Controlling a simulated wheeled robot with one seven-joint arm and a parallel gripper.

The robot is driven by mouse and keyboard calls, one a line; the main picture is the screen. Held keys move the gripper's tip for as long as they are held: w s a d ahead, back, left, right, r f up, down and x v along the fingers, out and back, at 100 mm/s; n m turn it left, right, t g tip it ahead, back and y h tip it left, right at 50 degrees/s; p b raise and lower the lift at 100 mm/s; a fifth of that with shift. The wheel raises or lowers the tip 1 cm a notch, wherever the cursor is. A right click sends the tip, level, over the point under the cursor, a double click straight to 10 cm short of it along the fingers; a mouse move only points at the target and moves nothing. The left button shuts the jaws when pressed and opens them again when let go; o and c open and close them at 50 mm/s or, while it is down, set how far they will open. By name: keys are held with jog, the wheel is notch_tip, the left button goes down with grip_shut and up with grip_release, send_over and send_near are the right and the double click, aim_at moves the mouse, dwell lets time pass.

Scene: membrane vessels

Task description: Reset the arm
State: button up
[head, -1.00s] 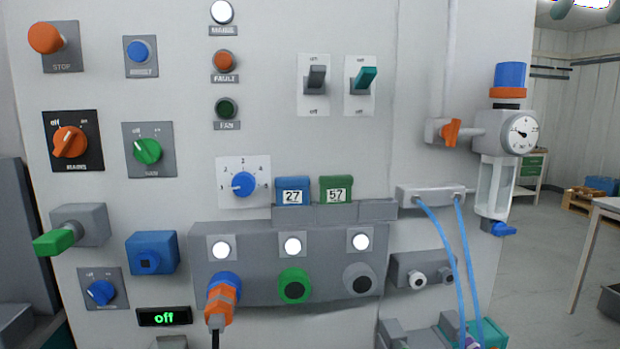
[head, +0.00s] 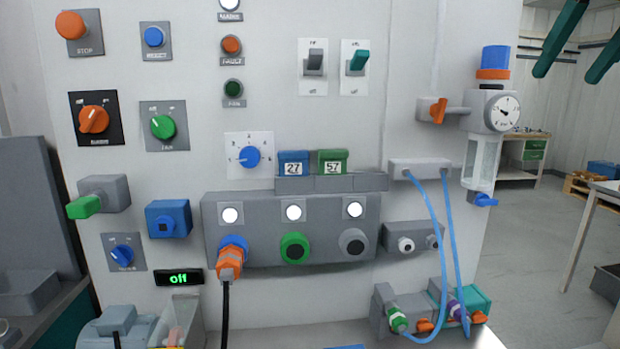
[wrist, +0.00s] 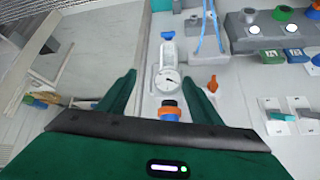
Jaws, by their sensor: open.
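My gripper (head: 585,45) shows at the top right of the head view as two dark green fingers, spread apart with nothing between them. In the wrist view my gripper (wrist: 160,95) is open and empty, its fingers pointing towards the panel, which appears upside down there. The round gauge (wrist: 167,80) and the orange-and-blue cap (wrist: 170,110) show between the fingers in that view, but I cannot tell how far away they are.
The grey panel (head: 300,120) carries knobs, switches and lamps. An orange plug (head: 230,262) sits in the left socket. Blue hoses (head: 440,240) hang at the lower right. Open floor (head: 530,260) and a table (head: 605,190) lie to the right.

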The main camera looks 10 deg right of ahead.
notch_tip(320, 180, down, 14)
jog(key=w+g, duration=0.1)
jog(key=g, duration=0.1)
jog(key=s+a+f+g, duration=0.1)
jog(key=s+f, duration=0.3)
jog(key=f, duration=0.7)
jog(key=s+a+f+m+g+y, duration=0.1)
jog(key=s+a+f, duration=0.3)
jog(key=f, duration=0.7)
jog(key=s+a+f+m+g+y, duration=0.1)
jog(key=s+a+f+g, duration=0.2)
jog(key=f, duration=0.9)
jog(key=shift+s, duration=1.05)
jog(key=shift+r, duration=0.1)
jog(key=shift+w+d+f, duration=0.1)
jog(key=shift+w+f, duration=0.15)
jog(key=shift+w, duration=0.35)
